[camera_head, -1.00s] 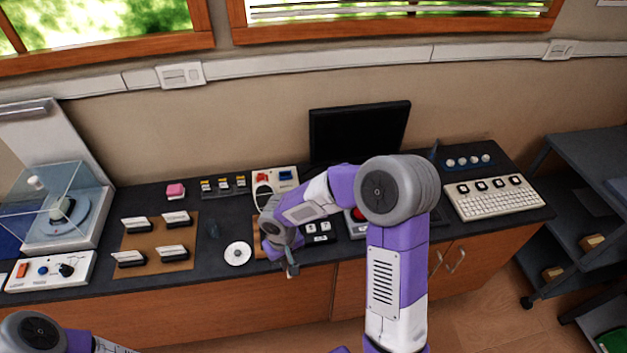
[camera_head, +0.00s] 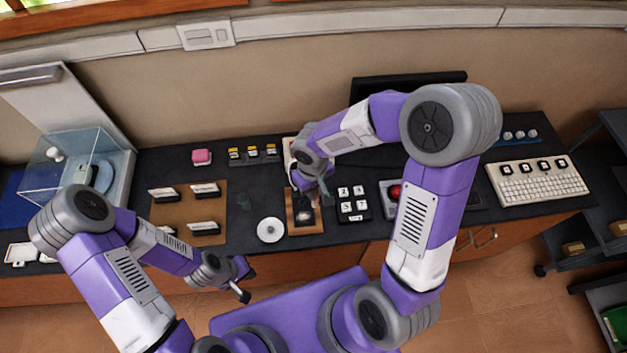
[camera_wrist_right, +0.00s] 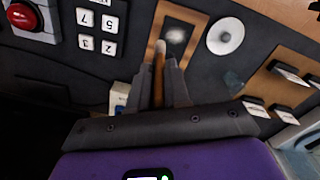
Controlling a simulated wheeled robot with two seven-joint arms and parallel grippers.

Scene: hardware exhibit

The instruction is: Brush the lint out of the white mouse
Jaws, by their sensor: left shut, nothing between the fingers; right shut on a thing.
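My right gripper (camera_head: 323,190) is shut on a slim brush (camera_wrist_right: 159,52) with a wooden-coloured handle. Its tip reaches over a wooden-framed tray (camera_head: 290,212) with a dark inside. A pale, fuzzy grey-white patch (camera_wrist_right: 177,35) lies in the tray; I cannot tell whether the brush touches it. I see no clearly mouse-shaped white thing. A round white disc (camera_head: 270,230) with a grey centre lies left of the tray; I cannot tell whether it is part of the mouse. My left gripper (camera_head: 244,291) is shut and empty in front of the counter.
A number-key pad (camera_head: 353,203) and a red-button box (camera_head: 391,196) stand right of the tray. A white keyboard (camera_head: 540,182) lies further right. A brown board (camera_head: 190,212) with several label holders lies left. A glass case stands far left.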

